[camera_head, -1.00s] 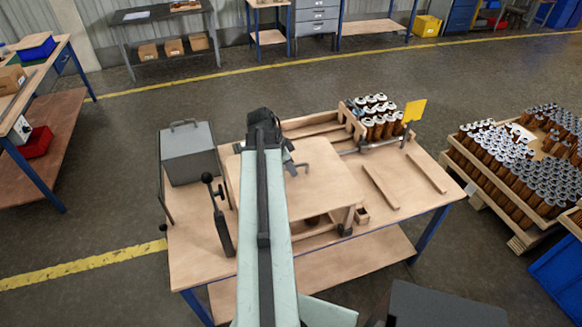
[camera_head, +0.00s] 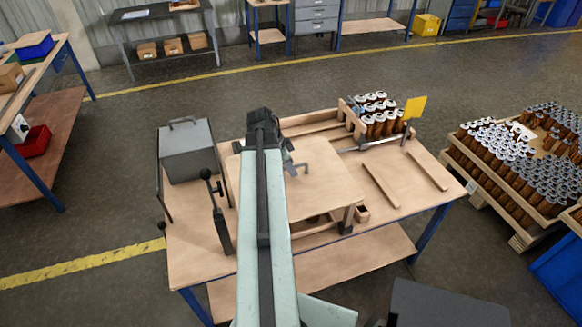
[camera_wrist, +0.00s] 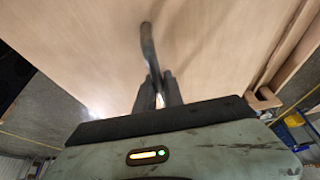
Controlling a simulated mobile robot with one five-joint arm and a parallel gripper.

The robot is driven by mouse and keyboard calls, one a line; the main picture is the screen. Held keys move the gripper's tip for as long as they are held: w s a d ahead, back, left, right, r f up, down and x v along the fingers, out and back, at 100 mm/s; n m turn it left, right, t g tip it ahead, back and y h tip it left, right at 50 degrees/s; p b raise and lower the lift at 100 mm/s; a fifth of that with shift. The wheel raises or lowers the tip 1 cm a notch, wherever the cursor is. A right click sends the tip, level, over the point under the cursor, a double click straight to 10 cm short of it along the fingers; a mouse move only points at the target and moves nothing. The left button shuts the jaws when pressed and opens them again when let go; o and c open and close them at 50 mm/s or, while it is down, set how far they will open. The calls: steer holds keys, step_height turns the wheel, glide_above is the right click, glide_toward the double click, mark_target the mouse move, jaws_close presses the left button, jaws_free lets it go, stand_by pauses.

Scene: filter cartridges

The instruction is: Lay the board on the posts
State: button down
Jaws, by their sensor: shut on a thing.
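The board (camera_head: 310,185) is a square, pale wooden panel with a bent metal handle (camera_head: 298,168) on its top face. My gripper (camera_wrist: 158,98) is shut on this handle in the wrist view, where the board (camera_wrist: 215,50) fills most of the picture. In the head view the board is over the middle of the workbench, and my arm covers its left part. A post (camera_head: 348,215) with a dark foot shows at the board's near right corner. The other posts are hidden or unclear. I cannot tell whether the board touches the posts.
On the workbench (camera_head: 195,262), a grey box (camera_head: 187,150) and an upright black lever (camera_head: 217,215) stand left. Cartridges (camera_head: 378,118) and a yellow flag (camera_head: 414,108) stand at the back right. Two wooden strips (camera_head: 382,185) lie right. A crate of cartridges (camera_head: 500,160) is beyond.

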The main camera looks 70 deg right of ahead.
steer(key=shift+f+b, duration=0.85)
steer(key=shift+f, duration=0.1)
steer(key=c, duration=1.4)
jaws_free()
steer(key=shift+r, duration=0.1)
steer(key=shift+o, duration=0.2)
steer(key=p+v, duration=0.7)
steer(key=v, duration=0.1)
steer(key=shift+p, duration=0.35)
